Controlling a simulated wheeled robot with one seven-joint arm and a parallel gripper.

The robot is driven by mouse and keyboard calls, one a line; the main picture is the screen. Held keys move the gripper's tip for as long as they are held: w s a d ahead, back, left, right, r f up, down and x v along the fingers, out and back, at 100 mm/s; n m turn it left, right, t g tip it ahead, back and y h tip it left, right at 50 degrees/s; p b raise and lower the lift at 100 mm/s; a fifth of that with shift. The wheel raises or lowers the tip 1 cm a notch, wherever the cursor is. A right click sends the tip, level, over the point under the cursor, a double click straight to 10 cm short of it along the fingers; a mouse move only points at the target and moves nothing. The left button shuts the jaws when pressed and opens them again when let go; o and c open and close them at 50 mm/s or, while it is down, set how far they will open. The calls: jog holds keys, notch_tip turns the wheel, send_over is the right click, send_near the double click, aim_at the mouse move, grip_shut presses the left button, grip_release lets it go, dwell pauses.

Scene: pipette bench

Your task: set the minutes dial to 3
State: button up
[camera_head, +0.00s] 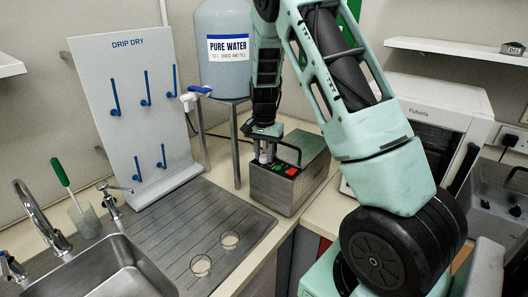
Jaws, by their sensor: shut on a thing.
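A grey metal box (285,193) with a black handle stands on the bench, right of the drainboard. A green button (278,167) and a red button (291,172) show on its sloping top panel. My gripper (265,157) points down at the left part of this panel, just left of the green button. Its fingers are shut on a small knob there, which I take to be the minutes dial. The fingers hide most of the dial, and its numbers and pointer setting cannot be read.
A pure water tank (224,50) on a stand (238,150) with a white tap rises behind and left of the box. A drip dry board (135,110) stands further left. Two small round glasses (201,265) are on the drainboard (185,222). A white Fulvela appliance (440,110) is at the right.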

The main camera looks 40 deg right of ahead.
aim_at(264, 156)
jog(key=shift+m, duration=0.6)
jog(key=o, duration=1)
jog(key=shift+c, duration=0.2)
jog(key=shift+r, duration=0.15)
notch_tip(264, 156, up, 17)
jog(key=b, duration=0.3)
